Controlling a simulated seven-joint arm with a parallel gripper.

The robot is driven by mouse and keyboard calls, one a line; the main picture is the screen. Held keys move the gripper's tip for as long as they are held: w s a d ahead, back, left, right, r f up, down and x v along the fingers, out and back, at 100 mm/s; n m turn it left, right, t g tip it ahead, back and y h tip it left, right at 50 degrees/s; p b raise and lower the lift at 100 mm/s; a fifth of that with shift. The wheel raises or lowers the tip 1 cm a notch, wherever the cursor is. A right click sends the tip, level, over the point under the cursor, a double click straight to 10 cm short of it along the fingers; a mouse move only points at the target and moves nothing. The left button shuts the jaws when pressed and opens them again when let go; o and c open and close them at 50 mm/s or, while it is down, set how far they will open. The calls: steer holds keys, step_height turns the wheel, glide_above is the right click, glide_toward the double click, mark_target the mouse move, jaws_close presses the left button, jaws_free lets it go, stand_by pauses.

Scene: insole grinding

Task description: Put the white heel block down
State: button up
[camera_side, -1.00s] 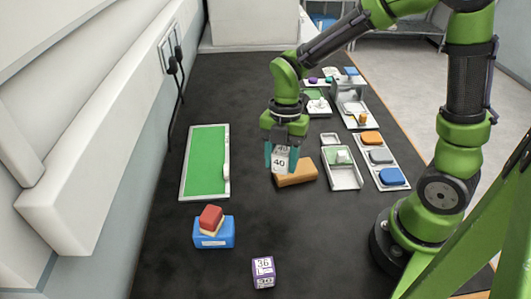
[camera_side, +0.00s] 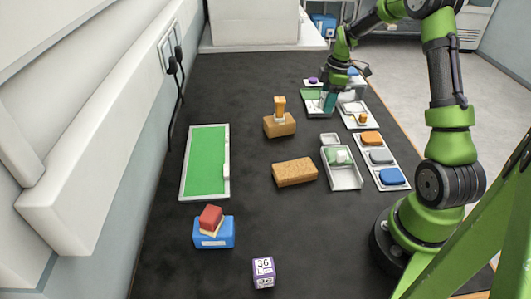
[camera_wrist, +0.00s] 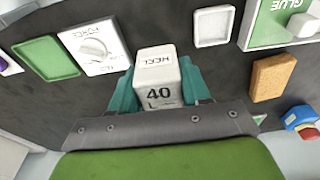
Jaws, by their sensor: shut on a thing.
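The white heel block (camera_wrist: 157,75) is marked "HEEL" and "40 L" and sits between the two teal fingers of my gripper (camera_wrist: 158,88) in the wrist view. My gripper is shut on it. In the side view my gripper (camera_side: 329,100) is at the far right part of the table, over or close to the green-and-white force panel (camera_side: 314,96). The block is largely hidden there by the fingers. In the wrist view the force dial panel (camera_wrist: 97,46) and its green pad (camera_wrist: 47,57) lie left of the block. I cannot tell the block's height above the table.
A cork block (camera_side: 295,172) and another with an upright tan piece (camera_side: 279,128) stand mid-table. The glue tray (camera_side: 345,180), a small white tray (camera_side: 330,138) and coloured pads (camera_side: 380,157) lie right. A green board (camera_side: 205,160) lies left. The table between is clear.

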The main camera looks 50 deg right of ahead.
mark_target(321, 127)
step_height(321, 127, down, 7)
steer(key=shift+r, duration=0.15)
stand_by(0.4)
steer(key=o, duration=1.1)
